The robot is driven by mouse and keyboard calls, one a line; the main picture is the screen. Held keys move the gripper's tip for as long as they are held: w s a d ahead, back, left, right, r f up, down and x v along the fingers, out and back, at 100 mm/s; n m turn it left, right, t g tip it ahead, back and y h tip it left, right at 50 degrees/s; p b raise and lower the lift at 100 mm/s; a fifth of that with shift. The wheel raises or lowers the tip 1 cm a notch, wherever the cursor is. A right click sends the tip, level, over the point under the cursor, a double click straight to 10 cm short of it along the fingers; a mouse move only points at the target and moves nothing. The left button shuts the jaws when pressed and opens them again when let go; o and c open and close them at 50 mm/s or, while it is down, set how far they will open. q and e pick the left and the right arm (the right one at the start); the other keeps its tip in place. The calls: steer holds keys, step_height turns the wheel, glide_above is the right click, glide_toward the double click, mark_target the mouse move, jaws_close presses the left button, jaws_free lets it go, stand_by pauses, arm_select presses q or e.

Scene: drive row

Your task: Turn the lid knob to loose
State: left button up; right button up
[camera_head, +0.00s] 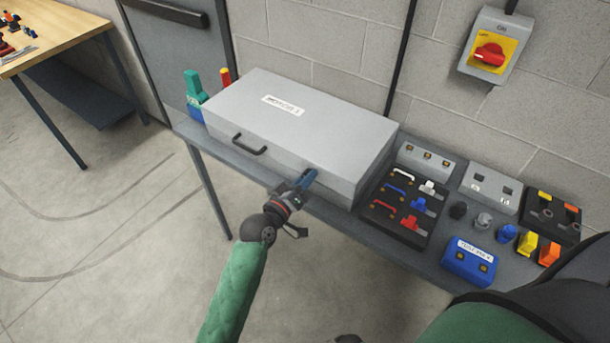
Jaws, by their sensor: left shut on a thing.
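A grey metal box (300,122) with a closed lid and a white label on top sits on the bench. A dark handle (249,146) is on the left of its front face. My left gripper (303,184) is at the right part of the front face, shut on a small blue lid knob (311,175). The gripper's fingers hide part of the knob, and I cannot read its turn position. My right gripper is not in view.
To the right on the bench (346,223) are a black tray (385,222) with coloured handles, a blue labelled block (470,262), grey socket blocks and several small coloured parts. A red rotary switch (489,54) is on the wall. Green, red and blue items (194,88) stand behind the box's left end.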

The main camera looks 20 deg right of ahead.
arm_select(q)
steer(key=n+p, duration=0.1)
steer(key=n, duration=0.1)
steer(key=shift+r+n, duration=0.1)
steer(key=shift+n, duration=0.2)
steer(key=shift+n+p, duration=0.4)
steer(key=shift+n, duration=0.7)
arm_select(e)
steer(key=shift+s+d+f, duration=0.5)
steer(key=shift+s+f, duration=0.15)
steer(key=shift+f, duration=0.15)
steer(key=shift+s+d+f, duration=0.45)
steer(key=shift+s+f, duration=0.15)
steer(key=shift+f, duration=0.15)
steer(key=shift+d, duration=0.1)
arm_select(q)
steer(key=o, duration=1)
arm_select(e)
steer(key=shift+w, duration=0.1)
arm_select(q)
steer(key=shift+a, duration=0.1)
steer(key=shift+s+a+f, duration=0.2)
steer(key=b+v, duration=0.3)
steer(key=v, duration=0.4)
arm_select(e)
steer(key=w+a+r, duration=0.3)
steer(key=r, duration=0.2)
